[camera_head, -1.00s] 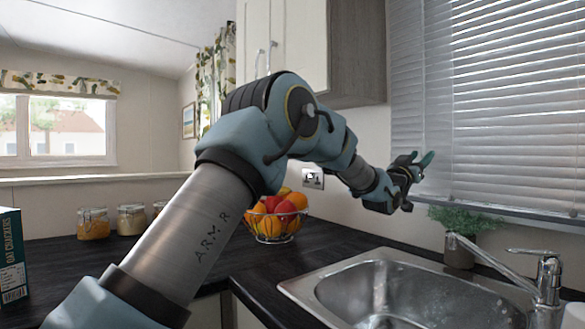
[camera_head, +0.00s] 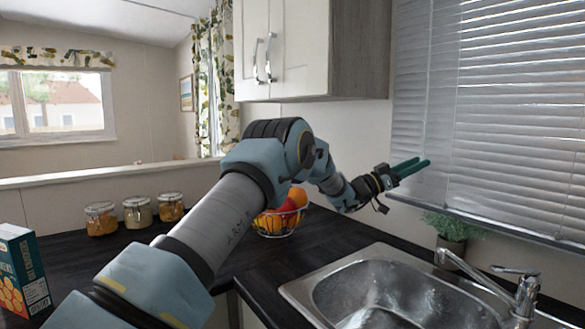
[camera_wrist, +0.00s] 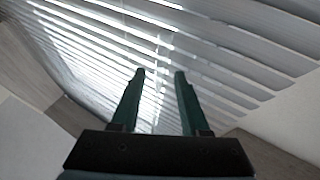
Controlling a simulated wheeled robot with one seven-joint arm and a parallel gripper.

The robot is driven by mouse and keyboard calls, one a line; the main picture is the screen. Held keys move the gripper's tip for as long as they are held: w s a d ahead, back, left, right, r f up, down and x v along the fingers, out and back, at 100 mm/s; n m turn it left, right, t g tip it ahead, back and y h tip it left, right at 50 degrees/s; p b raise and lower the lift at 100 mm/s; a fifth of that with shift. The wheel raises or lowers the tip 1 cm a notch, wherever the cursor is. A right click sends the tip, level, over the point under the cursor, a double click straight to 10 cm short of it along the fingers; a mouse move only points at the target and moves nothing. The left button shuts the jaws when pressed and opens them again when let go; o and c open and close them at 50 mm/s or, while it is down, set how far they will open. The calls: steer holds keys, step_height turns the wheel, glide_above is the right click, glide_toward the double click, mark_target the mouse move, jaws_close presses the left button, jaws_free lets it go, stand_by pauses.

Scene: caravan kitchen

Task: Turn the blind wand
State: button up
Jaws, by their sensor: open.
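The venetian blind (camera_head: 510,110) hangs over the window at the right, with its slats tilted. In the wrist view the blind (camera_wrist: 230,75) fills most of the picture, its slats running diagonally. A thin pale upright line (camera_wrist: 159,95) shows between my fingers there; I cannot tell whether it is the wand or a cord. The wand is not clearly made out in the head view. My gripper (camera_head: 422,163) points at the lower left part of the blind. Its two green fingers (camera_wrist: 160,72) are apart, with nothing clearly held between them.
A steel sink (camera_head: 370,290) with a tap (camera_head: 525,290) lies below my gripper. A potted plant (camera_head: 452,232) stands under the blind. A wall cupboard (camera_head: 310,50) hangs left of the blind. A fruit basket (camera_head: 283,215), several jars and a box (camera_head: 22,270) stand on the dark worktop.

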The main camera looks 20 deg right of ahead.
steer(key=w+a+f+g+b, duration=0.1)
steer(key=a+f+b, duration=0.1)
steer(key=a, duration=0.3)
steer(key=w+a+f+b, duration=0.2)
steer(key=a+f+b, duration=0.1)
steer(key=a, duration=0.1)
steer(key=w+a+n+t+y+p, duration=0.3)
steer(key=w+a+n+t+y, duration=0.6)
steer(key=w+a+t, duration=0.6)
steer(key=shift+w+a+f+n+p, duration=0.4)
steer(key=shift+w+a+n, duration=0.45)
steer(key=shift+a, duration=1.95)
